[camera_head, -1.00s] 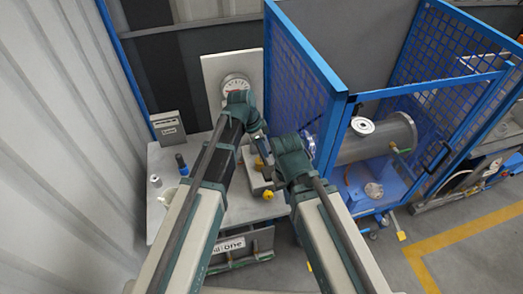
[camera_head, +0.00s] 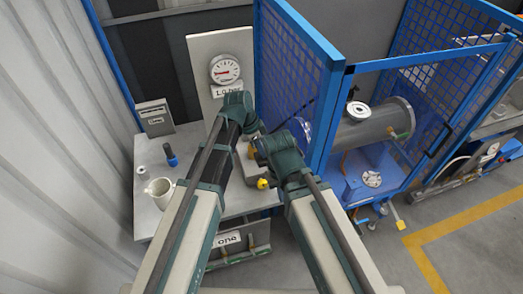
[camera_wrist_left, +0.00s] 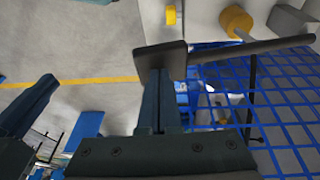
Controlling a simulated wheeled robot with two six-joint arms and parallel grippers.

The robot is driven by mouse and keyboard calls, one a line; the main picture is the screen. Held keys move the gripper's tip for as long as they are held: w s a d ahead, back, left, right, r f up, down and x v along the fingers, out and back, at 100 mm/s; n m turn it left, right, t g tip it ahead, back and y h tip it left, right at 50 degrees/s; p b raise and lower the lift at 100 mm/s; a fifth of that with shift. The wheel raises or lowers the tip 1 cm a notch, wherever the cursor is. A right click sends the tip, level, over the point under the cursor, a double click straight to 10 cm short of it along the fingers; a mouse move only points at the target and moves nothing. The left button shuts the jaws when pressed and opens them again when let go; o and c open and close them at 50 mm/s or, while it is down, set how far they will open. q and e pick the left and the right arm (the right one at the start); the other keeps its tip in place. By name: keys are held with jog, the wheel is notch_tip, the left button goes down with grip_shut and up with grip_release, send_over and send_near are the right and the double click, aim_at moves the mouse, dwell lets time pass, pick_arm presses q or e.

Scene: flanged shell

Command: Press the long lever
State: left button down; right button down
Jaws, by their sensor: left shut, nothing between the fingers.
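In the left wrist view my left gripper (camera_wrist_left: 158,105) has its fingers shut together with nothing between them. A dark flat paddle (camera_wrist_left: 160,58) lies right at the fingertips; I cannot tell whether they touch. A long dark bar (camera_wrist_left: 255,47) runs from the paddle to the right, like a long lever. In the head view my left gripper (camera_head: 256,134) points down beside the bench-top fitting, partly hidden; the lever is not clearly seen there. My right wrist is close beside it, and my right gripper's fingers are not clear.
A gauge (camera_head: 224,70) stands on a panel behind. A blue mesh cage (camera_head: 295,90) stands close on the right.

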pick_arm(q)
notch_tip(320, 180, down, 11)
jog(key=s+t+y+b, duration=0.1)
jog(key=s+t+b, duration=0.1)
jog(key=b, duration=1)
jog(key=shift+s+d+t, duration=0.25)
jog(key=shift+s+t, duration=0.05)
jog(key=shift+t, duration=0.5)
jog(key=shift+f, duration=0.1)
jog(key=w+d+p+v, duration=0.1)
jog(key=p+v, duration=1.3)
jog(key=shift+r, duration=0.5)
jog(key=shift+d, duration=0.15)
